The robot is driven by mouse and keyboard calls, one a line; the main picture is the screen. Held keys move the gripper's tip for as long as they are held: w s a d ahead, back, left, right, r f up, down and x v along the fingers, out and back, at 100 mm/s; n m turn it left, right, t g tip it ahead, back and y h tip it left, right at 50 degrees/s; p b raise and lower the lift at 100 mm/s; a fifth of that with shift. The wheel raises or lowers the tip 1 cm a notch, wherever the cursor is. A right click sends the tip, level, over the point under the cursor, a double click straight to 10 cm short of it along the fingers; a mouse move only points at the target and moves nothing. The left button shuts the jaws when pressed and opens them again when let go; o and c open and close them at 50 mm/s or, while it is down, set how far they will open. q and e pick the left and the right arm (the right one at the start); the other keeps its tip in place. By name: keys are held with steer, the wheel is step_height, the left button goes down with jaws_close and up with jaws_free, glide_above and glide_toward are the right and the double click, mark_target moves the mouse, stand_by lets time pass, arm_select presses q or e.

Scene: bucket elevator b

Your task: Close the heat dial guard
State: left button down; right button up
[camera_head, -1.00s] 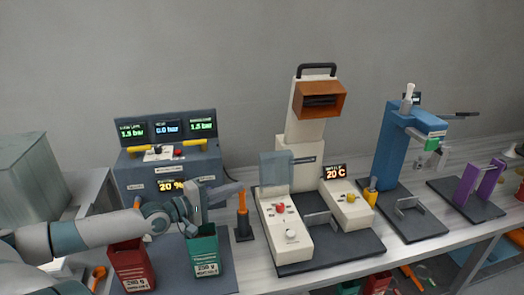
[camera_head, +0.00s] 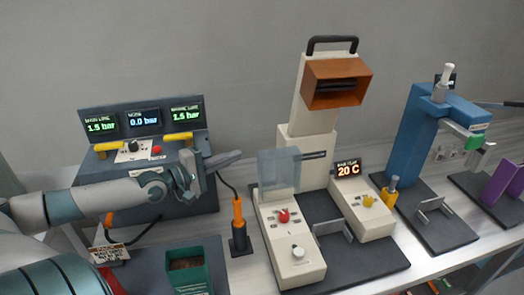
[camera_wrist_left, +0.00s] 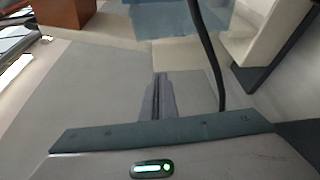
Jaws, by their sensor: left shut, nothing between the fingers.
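A translucent blue-grey panel, which looks like the guard (camera_head: 279,169), stands upright at the back of a cream control box (camera_head: 280,240). The box has a red knob (camera_head: 284,215) and a white knob (camera_head: 298,252) on top, both uncovered. A display reading 20 C (camera_head: 347,170) stands at the right, with a yellow knob (camera_head: 368,200) before it. My left gripper (camera_head: 238,157) is shut and empty, left of the guard and apart from it, pointing right. In the left wrist view, my shut fingers (camera_wrist_left: 156,95) are in the middle, and the bluish panel (camera_wrist_left: 178,18) is beyond them.
An orange-handled tool (camera_head: 238,215) stands in a dark holder left of the control box. A grey gauge console (camera_head: 145,125) is behind my left arm. A green bin (camera_head: 188,275) is at the front. A blue press (camera_head: 400,135) stands at the right.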

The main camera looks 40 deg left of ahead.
mark_target(263, 153)
arm_select(q)
steer(key=shift+s+d+r, duration=0.1)
steer(key=shift+d+r, duration=0.05)
steer(key=shift+w, duration=0.25)
steer(key=shift+w+d+p, duration=1.55)
steer(key=shift+w+p, duration=0.15)
steer(key=shift+w+d+p, duration=1.5)
steer(key=shift+w+p, duration=0.15)
